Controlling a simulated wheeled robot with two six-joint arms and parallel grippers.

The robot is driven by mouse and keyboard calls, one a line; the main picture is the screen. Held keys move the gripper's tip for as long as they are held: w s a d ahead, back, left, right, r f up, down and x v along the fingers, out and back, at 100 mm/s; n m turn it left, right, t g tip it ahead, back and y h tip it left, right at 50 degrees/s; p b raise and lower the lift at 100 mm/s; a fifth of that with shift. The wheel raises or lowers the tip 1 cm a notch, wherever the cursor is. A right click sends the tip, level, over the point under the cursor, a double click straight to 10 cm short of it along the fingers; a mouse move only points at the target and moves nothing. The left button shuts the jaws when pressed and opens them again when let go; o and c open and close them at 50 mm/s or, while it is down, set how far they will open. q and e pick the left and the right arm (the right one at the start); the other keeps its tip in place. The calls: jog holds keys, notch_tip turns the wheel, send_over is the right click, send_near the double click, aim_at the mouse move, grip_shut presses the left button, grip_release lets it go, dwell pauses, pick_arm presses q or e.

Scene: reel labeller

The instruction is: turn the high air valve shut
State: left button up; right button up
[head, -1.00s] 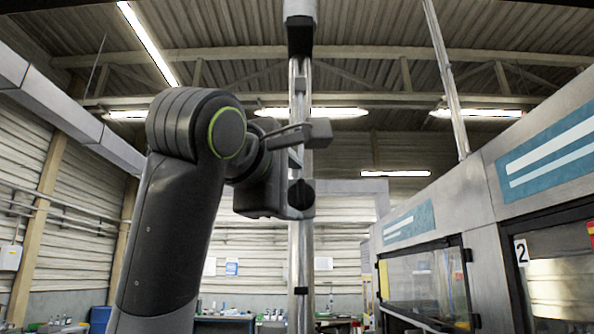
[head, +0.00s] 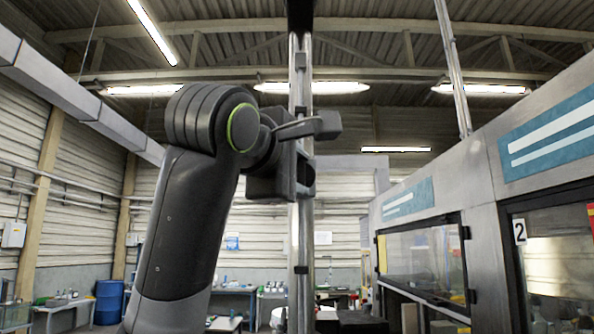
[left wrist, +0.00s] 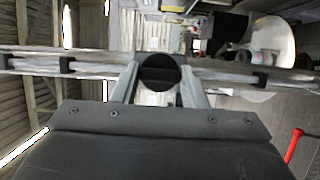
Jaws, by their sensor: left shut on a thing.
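The high air valve shows as a dark round knob (left wrist: 160,73) on a metal pipe (left wrist: 220,73) in the left wrist view. The two grey fingers of my left gripper (left wrist: 160,88) lie on either side of the knob and are shut on it. In the head view my left gripper (head: 300,172) is at the upright pipe (head: 300,245), well above the benches. The gripper body partly hides the valve there, and I cannot tell how far the knob is turned. My right gripper is not in view.
A grey machine with glazed doors (head: 425,265) stands along the right. A thin pole (head: 452,70) rises behind its top. Benches and a blue barrel (head: 109,301) stand low at the back. A red bar (left wrist: 293,146) shows in the left wrist view.

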pick_arm(q)
jog(key=m+g+b, duration=0.1)
jog(key=m, duration=0.1)
jog(key=shift+m+y, duration=0.3)
jog(key=m, duration=0.1)
jog(key=m+g+y, duration=0.1)
jog(key=m, duration=0.1)
jog(key=shift+d+r+m+y, duration=0.1)
jog(key=shift+r+m+y, duration=0.1)
jog(key=shift+m+y, duration=0.1)
jog(key=m+g+y, duration=0.1)
jog(key=m+y, duration=0.1)
jog(key=m, duration=0.1)
jog(key=shift+d+m, duration=0.1)
jog(key=shift+m, duration=0.3)
jog(key=m+y, duration=0.2)
jog(key=m, duration=0.1)
jog(key=shift+d+r+y, duration=0.1)
jog(key=shift+y, duration=0.2)
jog(key=shift+m, duration=0.3)
jog(key=o, duration=1)
jog(key=shift+c, duration=0.2)
